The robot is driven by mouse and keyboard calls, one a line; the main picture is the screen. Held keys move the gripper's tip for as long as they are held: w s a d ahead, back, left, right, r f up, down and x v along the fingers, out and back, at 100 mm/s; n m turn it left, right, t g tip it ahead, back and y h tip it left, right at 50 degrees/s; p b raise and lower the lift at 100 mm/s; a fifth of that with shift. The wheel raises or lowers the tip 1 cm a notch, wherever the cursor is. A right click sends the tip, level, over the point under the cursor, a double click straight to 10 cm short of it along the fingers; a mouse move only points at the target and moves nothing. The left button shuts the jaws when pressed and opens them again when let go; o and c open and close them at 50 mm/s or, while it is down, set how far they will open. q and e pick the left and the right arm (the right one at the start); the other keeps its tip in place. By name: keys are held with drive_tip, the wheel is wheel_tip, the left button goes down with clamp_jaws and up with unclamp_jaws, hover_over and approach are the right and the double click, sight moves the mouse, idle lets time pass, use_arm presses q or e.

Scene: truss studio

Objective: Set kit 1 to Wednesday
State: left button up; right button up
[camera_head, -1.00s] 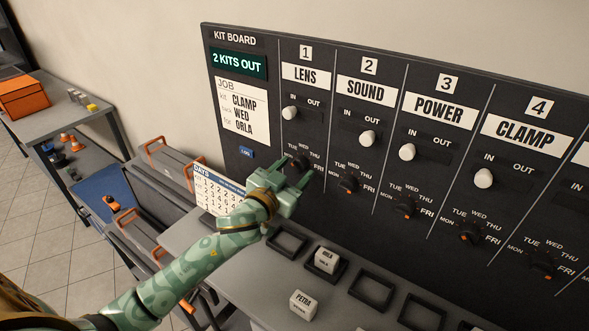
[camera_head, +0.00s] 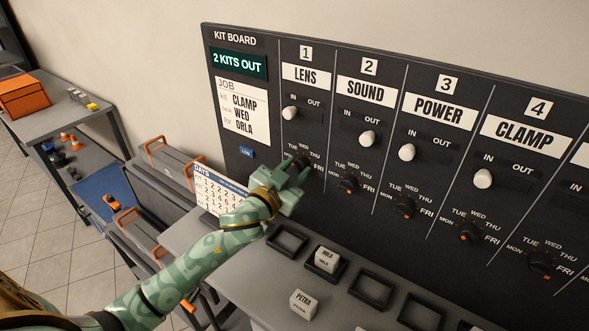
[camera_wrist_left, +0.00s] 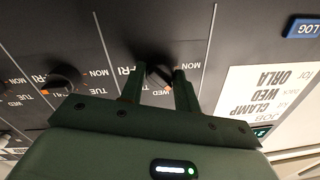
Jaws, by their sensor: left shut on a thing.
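The kit 1 column, labelled LENS (camera_head: 305,75), is at the left of the dark kit board. Its day dial shows as a dark knob (camera_wrist_left: 157,72) in the wrist view, with day words around it. My left gripper (camera_head: 301,170) is shut on this dial, one finger on each side of the knob. The fingers also show in the wrist view (camera_wrist_left: 158,88). In the head view the gripper hides most of the dial and some of its day words. I cannot tell which day its pointer faces. My right gripper is not in view.
The white kit 1 slider (camera_head: 290,113) sits under IN, just above my gripper. The kit 2 dial (camera_head: 348,184) is close at right. A calendar (camera_head: 212,188) stands left of my wrist. Name blocks PETRA (camera_head: 303,303) and ORLA (camera_head: 327,260) are on the ledge below.

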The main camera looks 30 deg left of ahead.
use_arm(q)
drive_tip(key=m+p, duration=0.1)
drive_tip(key=m, duration=0.2)
drive_tip(key=shift+m, duration=0.4)
drive_tip(key=shift+f+m+p, duration=0.1)
drive_tip(key=shift+m+p, duration=0.2)
drive_tip(key=shift+m, duration=1.7)
drive_tip(key=o, duration=1)
drive_tip(key=shift+c, duration=0.2)
drive_tip(key=s+a+b, duration=0.1)
drive_tip(key=s+b, duration=0.1)
drive_tip(key=s, duration=1.4)
drive_tip(key=shift+s+a+f, duration=0.15)
drive_tip(key=shift+a+f, duration=0.15)
drive_tip(key=shift+f, duration=0.05)
